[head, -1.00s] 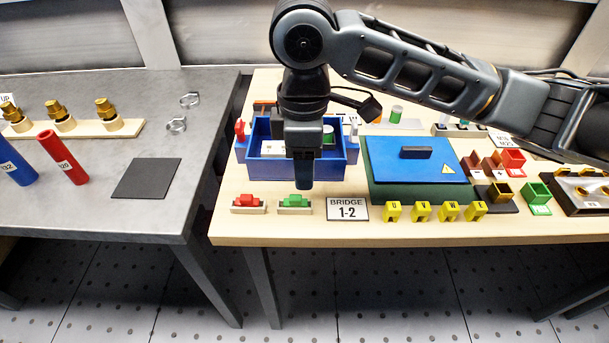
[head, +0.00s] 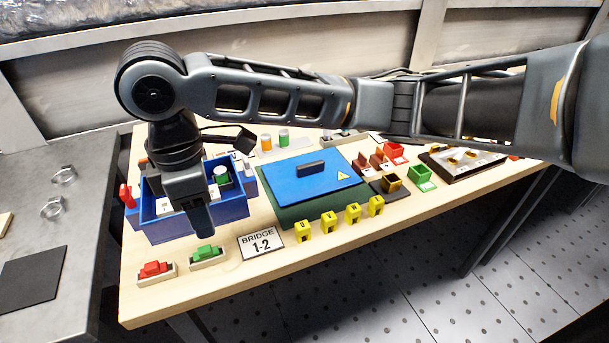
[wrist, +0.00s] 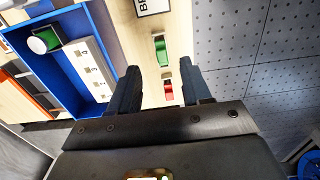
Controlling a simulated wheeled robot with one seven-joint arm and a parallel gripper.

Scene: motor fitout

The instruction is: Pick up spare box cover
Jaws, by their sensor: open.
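The box cover appears to be the flat blue plate (head: 285,186) with a dark handle (head: 311,169) and a yellow warning triangle. It lies on a dark green base (head: 290,214) near the middle of the wooden table in the head view. My gripper (head: 197,222) points down at the front of the open blue box (head: 230,212), to the left of the cover and apart from it. In the wrist view my gripper (wrist: 158,78) has its two fingers spread with nothing between them, above the red and green parts. The cover is not in the wrist view.
A red part (head: 155,270) and a green part (head: 206,254) stand at the table's front left, beside the BRIDGE 1-2 sign (head: 260,243). Several yellow clips (head: 327,222) line the cover's front side. Small coloured bins (head: 421,174) stand right. A grey table (head: 50,150) is at left.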

